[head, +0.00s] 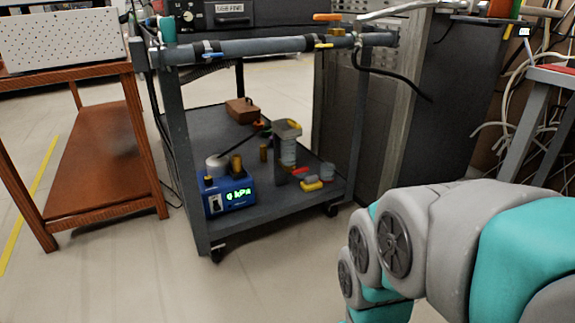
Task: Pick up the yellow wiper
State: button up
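No clear wiper shape can be made out. A small yellow item (312,185) lies on the lower shelf of the dark grey cart (250,229), near its front right. Another small yellow piece (324,45) shows at the cart's upper rail. I cannot tell whether either is the yellow wiper. My grey and teal arm fills the lower right, in front of and to the right of the cart. My gripper is not visible; the arm runs out of the bottom edge.
A brown wooden table (97,150) stands left, a grey cabinet (430,100) right. The floor before the cart is clear.

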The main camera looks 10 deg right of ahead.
aim_at(311, 183)
jog(key=i+j+z, duration=0.25)
jog(key=i, duration=0.15)
jog(key=i+j+z, duration=0.3)
jog(key=i, duration=0.15)
